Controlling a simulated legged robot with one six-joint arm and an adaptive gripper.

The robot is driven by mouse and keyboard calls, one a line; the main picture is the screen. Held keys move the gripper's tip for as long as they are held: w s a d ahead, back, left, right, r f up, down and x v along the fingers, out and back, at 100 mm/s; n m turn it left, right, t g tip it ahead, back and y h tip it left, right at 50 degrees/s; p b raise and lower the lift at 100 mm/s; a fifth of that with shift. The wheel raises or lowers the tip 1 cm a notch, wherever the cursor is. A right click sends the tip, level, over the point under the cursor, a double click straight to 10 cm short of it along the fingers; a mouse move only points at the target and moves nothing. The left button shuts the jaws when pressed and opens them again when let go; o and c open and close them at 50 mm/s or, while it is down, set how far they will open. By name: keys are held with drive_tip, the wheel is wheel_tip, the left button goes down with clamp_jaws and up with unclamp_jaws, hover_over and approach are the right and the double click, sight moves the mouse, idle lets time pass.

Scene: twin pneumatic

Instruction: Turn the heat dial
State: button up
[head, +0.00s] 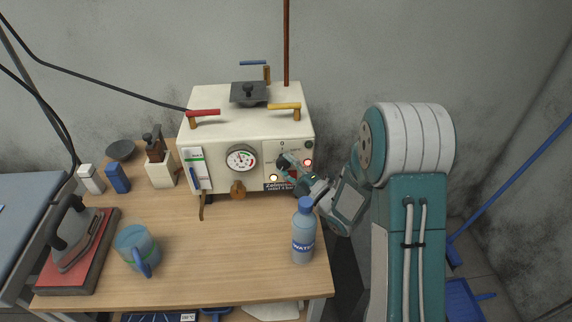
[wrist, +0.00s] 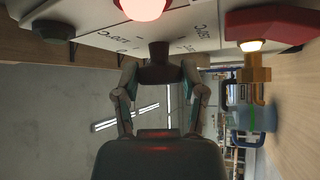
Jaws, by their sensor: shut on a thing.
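The heat dial (wrist: 160,68) is a dark knob on the cream front panel, with temperature markings printed around it in the wrist view. My gripper (wrist: 158,72) has one finger on each side of the dial and is shut on it. In the head view my gripper (head: 290,170) reaches in from the right to the right half of the panel of the cream steam unit (head: 220,160). There the gripper covers most of the dial, and its pointer direction cannot be told.
A lit red lamp (head: 307,162) and a lit pale lamp (head: 273,178) flank my gripper. A round gauge (head: 241,158) and brass valve (head: 237,189) are left of it. A water bottle (head: 304,232) stands close below my wrist. The table middle (head: 220,250) is clear.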

drive_tip(key=shift+s+f+m+t, duration=0.1)
drive_tip(key=shift+f+m+t, duration=0.3)
drive_tip(key=shift+m, duration=0.4)
drive_tip(key=o, duration=1.1)
drive_tip(key=shift+r, duration=0.1)
drive_tip(key=shift+r, duration=0.1)
wheel_tip(320, 180, up, 9)
drive_tip(key=shift+r, duration=0.1)
drive_tip(key=shift+d+r, duration=0.35)
